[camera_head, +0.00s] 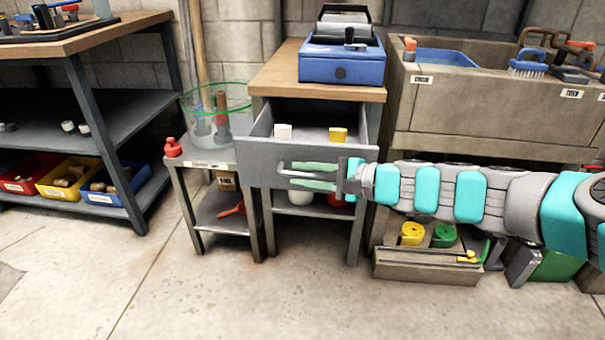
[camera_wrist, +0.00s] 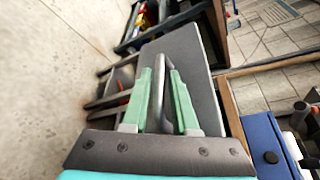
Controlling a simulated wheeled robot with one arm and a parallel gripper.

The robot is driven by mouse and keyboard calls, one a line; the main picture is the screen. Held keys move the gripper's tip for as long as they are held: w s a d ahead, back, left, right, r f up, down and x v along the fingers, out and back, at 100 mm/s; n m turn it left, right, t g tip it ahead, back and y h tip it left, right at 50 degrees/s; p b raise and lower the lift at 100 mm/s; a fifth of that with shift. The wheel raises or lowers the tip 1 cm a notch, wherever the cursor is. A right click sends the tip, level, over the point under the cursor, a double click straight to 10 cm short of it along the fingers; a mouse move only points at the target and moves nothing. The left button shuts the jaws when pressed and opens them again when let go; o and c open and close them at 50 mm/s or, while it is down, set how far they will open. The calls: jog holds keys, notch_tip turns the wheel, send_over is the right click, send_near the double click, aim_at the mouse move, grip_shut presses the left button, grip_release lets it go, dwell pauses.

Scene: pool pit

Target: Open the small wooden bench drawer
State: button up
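The small wooden-topped bench (camera_head: 275,72) stands in the middle of the head view. Its grey drawer (camera_head: 300,170) is pulled out, with its inside showing. A white block (camera_head: 283,131) and a yellow block (camera_head: 338,134) lie toward the back of it. The bar handle (camera_head: 288,173) is on the drawer front. My gripper (camera_head: 313,177) reaches in from the right, its green fingers above and below the bar.
A low side table (camera_head: 207,155) with a clear green-rimmed bin (camera_head: 235,108) stands left of the drawer. A stone sink (camera_head: 480,105) and a low crate (camera_head: 425,269) are at right. The front floor is clear.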

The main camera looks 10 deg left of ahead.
jog(key=v, duration=0.7)
jog(key=shift+d, duration=0.2)
jog(key=s+a+f+n+g+h+p, duration=0.1)
jog(key=s+f+n+g+h, duration=0.25)
jog(key=s, duration=0.55)
jog(key=s+a+f+n+g+h+p, duration=0.1)
jog(key=s+f+n+g+h, duration=0.15)
jog(key=s+n, duration=0.4)
jog(key=s+d+f+g+h+p, duration=0.1)
jog(key=s+d+f+h, duration=0.1)
jog(key=s+d+h, duration=0.6)
jog(key=s+d, duration=0.7)
jog(key=d, duration=0.1)
jog(key=shift+f+n+g+p, duration=0.15)
jog(key=shift+n+g+p, duration=0.15)
jog(key=shift+n+p, duration=0.1)
